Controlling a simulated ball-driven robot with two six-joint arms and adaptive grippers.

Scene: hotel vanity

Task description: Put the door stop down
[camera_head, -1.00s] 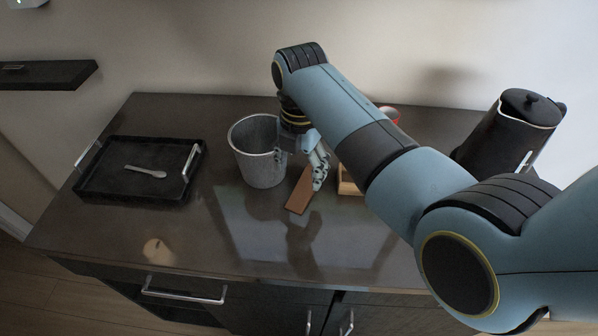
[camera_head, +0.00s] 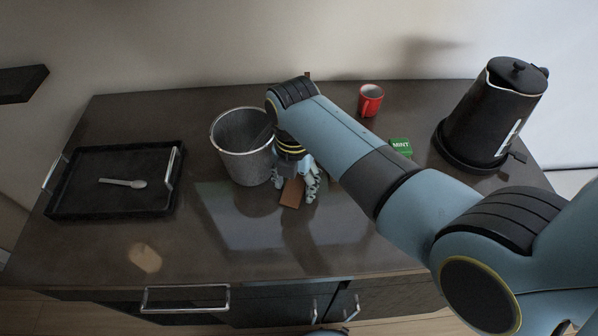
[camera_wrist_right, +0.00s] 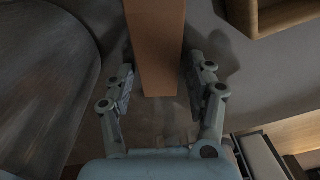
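The door stop (camera_head: 292,192), a brown wooden block, appears to lie on the dark vanity top (camera_head: 215,245), just right of the metal bucket. My right gripper (camera_head: 296,190) is down over it, with one finger on each side, and covers its far part. In the right wrist view the door stop (camera_wrist_right: 157,50) runs between the two fingers of the right gripper (camera_wrist_right: 158,92). The fingers are spread, and a narrow gap shows on each side of the block. My left gripper is not in view.
The grey bucket (camera_head: 246,165) stands close left of my right gripper. A black tray (camera_head: 75,208) with a spoon (camera_head: 122,183) is at left. A red mug (camera_head: 370,100), green mint box (camera_head: 401,147) and black kettle (camera_head: 490,115) stand behind my arm. A wooden box edge (camera_wrist_right: 275,20) shows in the wrist view.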

